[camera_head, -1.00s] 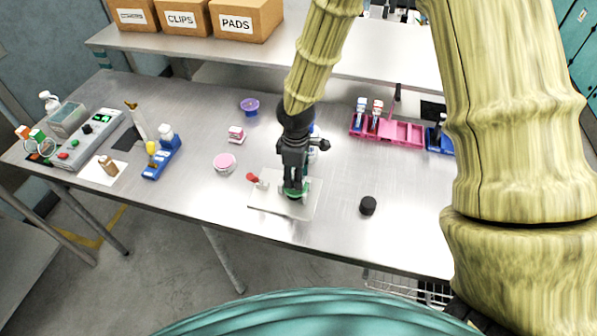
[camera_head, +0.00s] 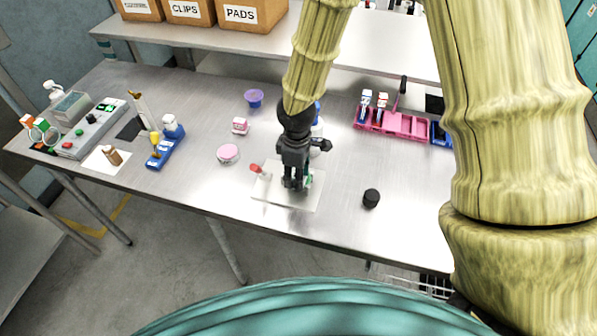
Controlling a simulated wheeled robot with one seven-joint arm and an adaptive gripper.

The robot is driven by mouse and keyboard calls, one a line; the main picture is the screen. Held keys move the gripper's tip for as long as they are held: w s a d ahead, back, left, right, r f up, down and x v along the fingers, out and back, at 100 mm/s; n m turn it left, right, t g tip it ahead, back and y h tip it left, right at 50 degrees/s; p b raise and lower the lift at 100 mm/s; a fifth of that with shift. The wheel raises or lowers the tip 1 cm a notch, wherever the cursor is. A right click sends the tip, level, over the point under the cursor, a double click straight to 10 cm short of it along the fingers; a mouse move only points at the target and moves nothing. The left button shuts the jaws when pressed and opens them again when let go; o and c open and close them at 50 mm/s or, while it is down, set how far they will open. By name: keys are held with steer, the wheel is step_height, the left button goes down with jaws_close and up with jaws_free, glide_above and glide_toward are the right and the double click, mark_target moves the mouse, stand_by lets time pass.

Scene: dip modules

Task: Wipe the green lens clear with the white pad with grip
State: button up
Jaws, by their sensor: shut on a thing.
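My gripper (camera_head: 296,183) points down over a pale square plate (camera_head: 305,202) near the front edge of the table. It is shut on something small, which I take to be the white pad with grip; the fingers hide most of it. The green lens (camera_head: 309,181) is on the plate, directly under and beside the fingertips. Only a green sliver of it shows at their right, so its face and any smear are hidden. A small red-tipped fitting (camera_head: 256,168) sits at the plate's left corner.
A pink-lidded round tub (camera_head: 228,153) stands left of the plate and a black cylinder (camera_head: 371,198) stands right of it. A pink rack (camera_head: 398,125) is at the back right. A blue holder (camera_head: 165,153) is farther left. Bare metal tabletop lies between them.

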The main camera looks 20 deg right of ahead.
steer(key=shift+s+d+p, duration=0.1)
steer(key=shift+d+p, duration=0.05)
steer(key=shift+p, duration=0.15)
steer(key=shift+w+d+p, duration=0.35)
steer(key=shift+w+d, duration=0.2)
steer(key=shift+w, duration=0.35)
steer(key=shift+w+d+p, duration=0.35)
steer(key=shift+w+d, duration=0.2)
steer(key=shift+w, duration=0.25)
steer(key=shift+r, duration=0.1)
steer(key=shift+r+p, duration=1.4)
steer(key=shift+r, duration=1.95)
